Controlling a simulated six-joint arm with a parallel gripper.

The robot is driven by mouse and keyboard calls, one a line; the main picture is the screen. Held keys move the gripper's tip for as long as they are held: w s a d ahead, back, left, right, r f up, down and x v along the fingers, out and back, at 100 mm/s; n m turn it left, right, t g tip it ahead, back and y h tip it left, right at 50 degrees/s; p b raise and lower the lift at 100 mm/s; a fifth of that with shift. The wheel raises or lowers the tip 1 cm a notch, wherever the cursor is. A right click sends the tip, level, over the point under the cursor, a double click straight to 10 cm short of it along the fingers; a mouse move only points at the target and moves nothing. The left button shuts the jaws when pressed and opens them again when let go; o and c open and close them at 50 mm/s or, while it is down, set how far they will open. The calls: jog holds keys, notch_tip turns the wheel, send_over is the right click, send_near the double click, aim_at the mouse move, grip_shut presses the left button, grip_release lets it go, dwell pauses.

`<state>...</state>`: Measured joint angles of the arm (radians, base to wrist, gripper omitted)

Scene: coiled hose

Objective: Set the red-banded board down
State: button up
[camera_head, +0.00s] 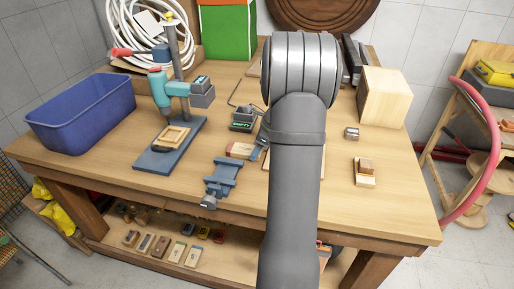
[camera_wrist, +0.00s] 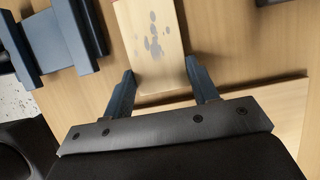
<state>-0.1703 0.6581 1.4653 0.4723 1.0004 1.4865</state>
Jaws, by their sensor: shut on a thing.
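The red-banded board (camera_head: 238,149) is a short pale wooden block with red at one end, beside the blue vise in the head view. My gripper (camera_head: 259,148) is shut on its near end, with the arm hiding much of the hand. In the wrist view the board (camera_wrist: 153,40) lies between the two blue-grey fingers of my gripper (camera_wrist: 160,70).
The blue vise (camera_head: 222,177) is close by in front; it also shows in the wrist view (camera_wrist: 55,40). A drill stand (camera_head: 169,145) and blue bin (camera_head: 84,112) are to the left. A pale flat board (camera_wrist: 270,95) lies near my gripper. Bare bench (camera_head: 380,205) is at right.

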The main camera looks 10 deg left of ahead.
jog(key=o, duration=1)
jog(key=v, duration=1.1)
jog(key=shift+o, duration=0.4)
jog(key=shift+d+r, duration=0.2)
jog(key=shift+r, duration=0.35)
